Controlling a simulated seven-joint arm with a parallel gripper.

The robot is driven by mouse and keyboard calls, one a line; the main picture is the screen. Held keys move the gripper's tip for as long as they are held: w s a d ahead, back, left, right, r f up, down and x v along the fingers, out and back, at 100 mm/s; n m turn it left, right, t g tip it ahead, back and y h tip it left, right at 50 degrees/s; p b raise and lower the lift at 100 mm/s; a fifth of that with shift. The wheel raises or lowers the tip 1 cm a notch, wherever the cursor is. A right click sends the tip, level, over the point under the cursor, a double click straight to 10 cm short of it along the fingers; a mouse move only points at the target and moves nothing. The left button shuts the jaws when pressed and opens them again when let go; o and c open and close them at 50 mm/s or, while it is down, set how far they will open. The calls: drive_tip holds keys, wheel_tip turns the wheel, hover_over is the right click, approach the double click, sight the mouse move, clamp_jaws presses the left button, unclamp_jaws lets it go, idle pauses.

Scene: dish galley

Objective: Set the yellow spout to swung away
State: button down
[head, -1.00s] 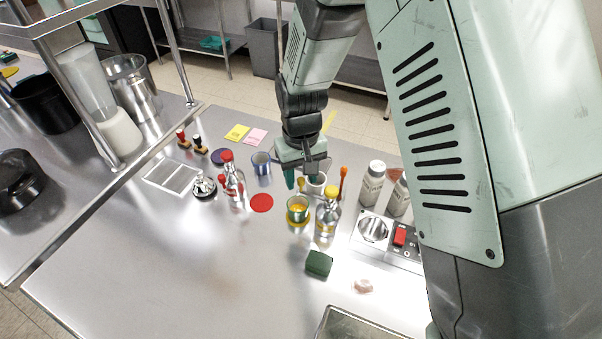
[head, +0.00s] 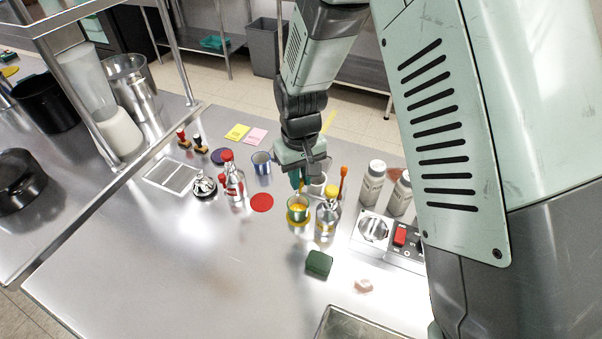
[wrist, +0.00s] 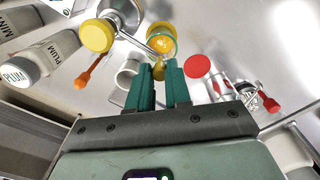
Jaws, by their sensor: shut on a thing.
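The clear bottle (head: 325,226) with the yellow spout stands right of the green cup in the head view. In the wrist view its round yellow cap (wrist: 97,36) is at the upper left. A thin metal arm runs from it to the yellow spout knob (wrist: 158,70). My gripper (head: 297,184) is low beside the bottle, behind the green cup in the head view. In the wrist view its teal fingers (wrist: 160,82) are closed around the knob, which partly hide it. The fingertips are hard to make out in the head view.
A green cup (head: 298,207) with yellow contents stands on a yellow disc. A white mug (wrist: 128,73) and an orange-handled tool (wrist: 94,71) are close to my fingers.

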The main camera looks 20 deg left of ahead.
drive_tip(key=s+d+n, duration=0.4)
drive_tip(key=s+n, duration=0.2)
drive_tip(key=n, duration=0.6)
drive_tip(key=shift+d, duration=0.15)
idle(0.6)
drive_tip(key=c, duration=1.1)
unclamp_jaws()
drive_tip(key=shift+o, duration=0.2)
wheel_tip(320, 180, up, 11)
